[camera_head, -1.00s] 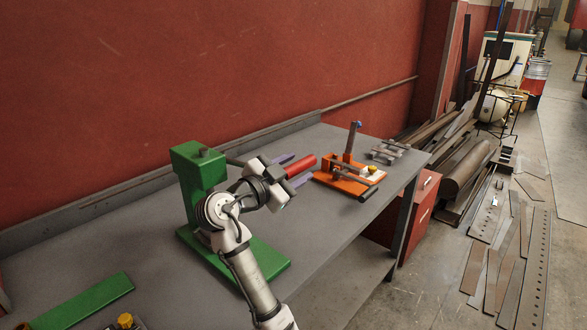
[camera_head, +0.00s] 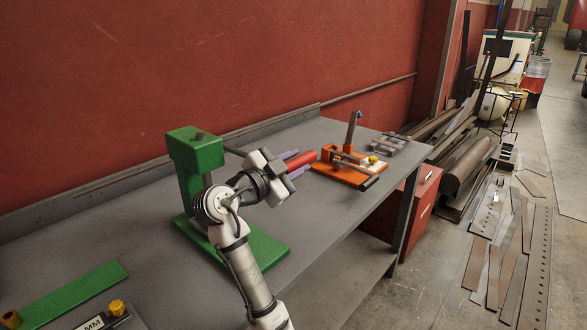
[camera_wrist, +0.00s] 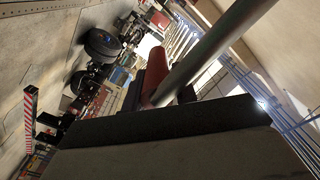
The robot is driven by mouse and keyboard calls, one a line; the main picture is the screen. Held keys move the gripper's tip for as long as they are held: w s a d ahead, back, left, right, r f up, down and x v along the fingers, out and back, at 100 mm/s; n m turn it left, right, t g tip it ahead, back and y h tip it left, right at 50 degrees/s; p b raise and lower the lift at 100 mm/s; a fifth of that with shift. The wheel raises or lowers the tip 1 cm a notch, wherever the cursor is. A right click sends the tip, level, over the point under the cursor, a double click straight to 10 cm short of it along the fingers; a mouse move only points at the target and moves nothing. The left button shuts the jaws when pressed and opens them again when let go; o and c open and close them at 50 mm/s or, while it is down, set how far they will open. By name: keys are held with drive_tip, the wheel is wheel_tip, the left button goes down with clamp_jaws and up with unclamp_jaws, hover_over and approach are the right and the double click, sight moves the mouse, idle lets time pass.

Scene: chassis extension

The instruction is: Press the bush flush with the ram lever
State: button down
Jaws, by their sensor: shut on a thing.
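The green press (camera_head: 196,150) stands on the bench, with its ram lever reaching right from the head. The lever ends in a red handle (camera_head: 303,159). My gripper (camera_head: 297,163) is shut on this red handle, with purple fingers on either side of it. In the wrist view the red grip (camera_wrist: 157,72) and the lever's grey rod (camera_wrist: 205,55) show beyond a dark block. My arm covers part of the press, and I cannot make out the bush or the ram tip.
An orange fixture (camera_head: 338,175) with an upright post stands further right on the bench (camera_head: 330,218). Grey metal parts (camera_head: 385,147) lie behind it. A green plate (camera_head: 75,296) and a yellow knob (camera_head: 117,306) are at the near left. The bench front is bare.

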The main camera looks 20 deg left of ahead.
drive_tip(key=shift+m, duration=0.9)
drive_tip(key=shift+a+f+b, duration=0.2)
drive_tip(key=shift+f+b, duration=2)
drive_tip(key=shift+b, duration=0.5)
drive_tip(key=shift+f, duration=0.15)
drive_tip(key=c, duration=1.2)
unclamp_jaws()
drive_tip(key=shift+a, duration=0.1)
drive_tip(key=shift+o, duration=0.2)
wheel_tip(320, 180, up, 21)
drive_tip(key=b, duration=0.1)
drive_tip(key=shift+d+f, duration=0.2)
